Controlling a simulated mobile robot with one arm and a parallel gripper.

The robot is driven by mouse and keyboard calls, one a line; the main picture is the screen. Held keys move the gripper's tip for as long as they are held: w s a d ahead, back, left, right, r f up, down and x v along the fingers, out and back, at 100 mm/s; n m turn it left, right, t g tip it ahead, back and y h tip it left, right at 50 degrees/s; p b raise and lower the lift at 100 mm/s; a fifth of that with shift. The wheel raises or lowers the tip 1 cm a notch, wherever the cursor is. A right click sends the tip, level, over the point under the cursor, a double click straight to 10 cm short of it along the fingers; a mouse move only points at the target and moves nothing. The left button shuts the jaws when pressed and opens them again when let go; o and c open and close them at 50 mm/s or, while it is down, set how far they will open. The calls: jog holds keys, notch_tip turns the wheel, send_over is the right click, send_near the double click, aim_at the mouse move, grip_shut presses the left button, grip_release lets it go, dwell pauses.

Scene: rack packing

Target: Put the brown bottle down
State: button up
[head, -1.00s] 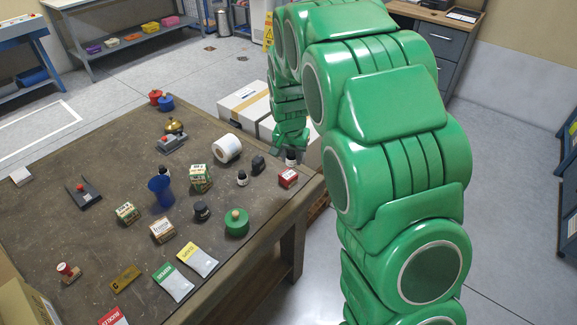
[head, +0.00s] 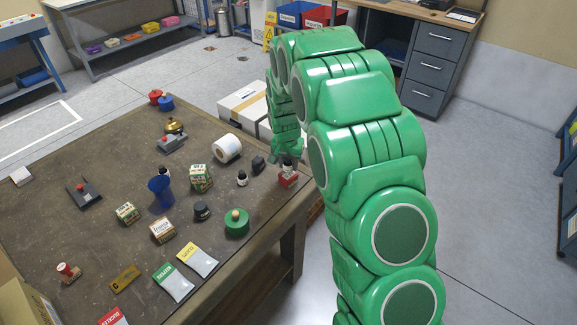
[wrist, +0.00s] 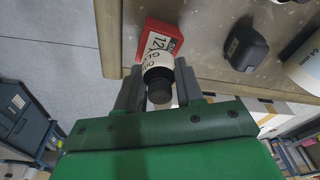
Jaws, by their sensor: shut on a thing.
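The brown bottle (wrist: 159,80) has a dark cap and a white label with black print. My gripper (wrist: 158,90) is shut on it, one finger on each side, at the table's edge. In the head view the bottle (head: 288,163) shows small below my gripper (head: 287,155). A red box (head: 288,180) is right by it in the picture. In the wrist view the red box (wrist: 157,42) lies behind the bottle. I cannot tell whether the bottle touches the box or the table, as its base is hidden.
On the brown table (head: 100,190), a black object (head: 258,164), a small dark bottle (head: 242,178) and a white roll (head: 227,149) stand left of the bottle. White boxes (head: 240,105) stand beyond the table edge.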

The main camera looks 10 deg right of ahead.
jog(key=shift+f, duration=0.9)
jog(key=shift+f, duration=0.1)
jog(key=o, duration=1)
jog(key=shift+o, duration=0.2)
